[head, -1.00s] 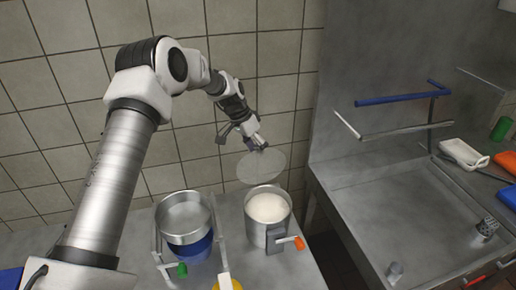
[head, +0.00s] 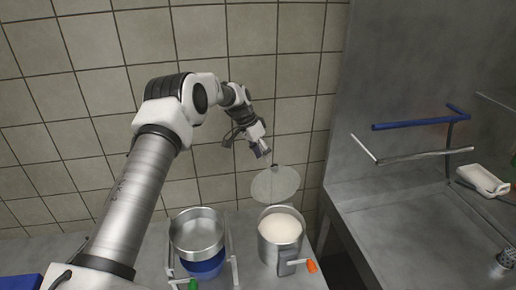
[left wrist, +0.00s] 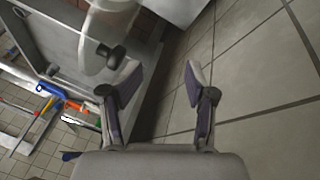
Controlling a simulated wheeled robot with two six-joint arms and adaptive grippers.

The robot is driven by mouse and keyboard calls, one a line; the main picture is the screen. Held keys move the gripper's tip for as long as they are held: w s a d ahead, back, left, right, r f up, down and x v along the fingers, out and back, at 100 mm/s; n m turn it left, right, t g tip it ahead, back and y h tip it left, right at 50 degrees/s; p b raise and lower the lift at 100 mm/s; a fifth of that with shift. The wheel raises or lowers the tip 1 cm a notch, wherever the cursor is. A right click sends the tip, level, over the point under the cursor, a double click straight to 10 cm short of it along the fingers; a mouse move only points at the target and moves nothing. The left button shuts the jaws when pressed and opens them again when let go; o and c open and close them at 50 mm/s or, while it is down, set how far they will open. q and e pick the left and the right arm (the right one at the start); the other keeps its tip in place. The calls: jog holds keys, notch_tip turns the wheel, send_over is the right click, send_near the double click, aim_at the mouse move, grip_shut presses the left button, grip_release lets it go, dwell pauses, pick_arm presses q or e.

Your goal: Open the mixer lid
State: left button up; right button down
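The mixer (head: 282,252) is a grey metal pot with an orange-tipped lever, on the counter in the head view. White cream (head: 280,229) shows in its open top. Its round, translucent lid (head: 275,185) stands raised and tilted behind the pot, with a small dark knob at its upper edge. My left gripper (head: 262,151) is just above and left of the knob, apparently apart from it. In the left wrist view the left gripper (left wrist: 160,82) has its fingers spread with nothing between them. A dark knob (left wrist: 112,55) shows beside one finger. My right gripper is not in view.
A second metal pot (head: 198,232) with a blue base and green-tipped lever stands left of the mixer. A metal sink unit with a blue-handled bar (head: 415,125) and a white tray (head: 482,180) is at right. The tiled wall is close behind the arm.

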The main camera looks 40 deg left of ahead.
pick_arm(q)
jog(key=a, duration=0.1)
jog(key=w+a, duration=0.1)
jog(key=shift+a+r, duration=0.3)
jog(key=shift+r, duration=0.05)
jog(key=shift+s+r, duration=0.1)
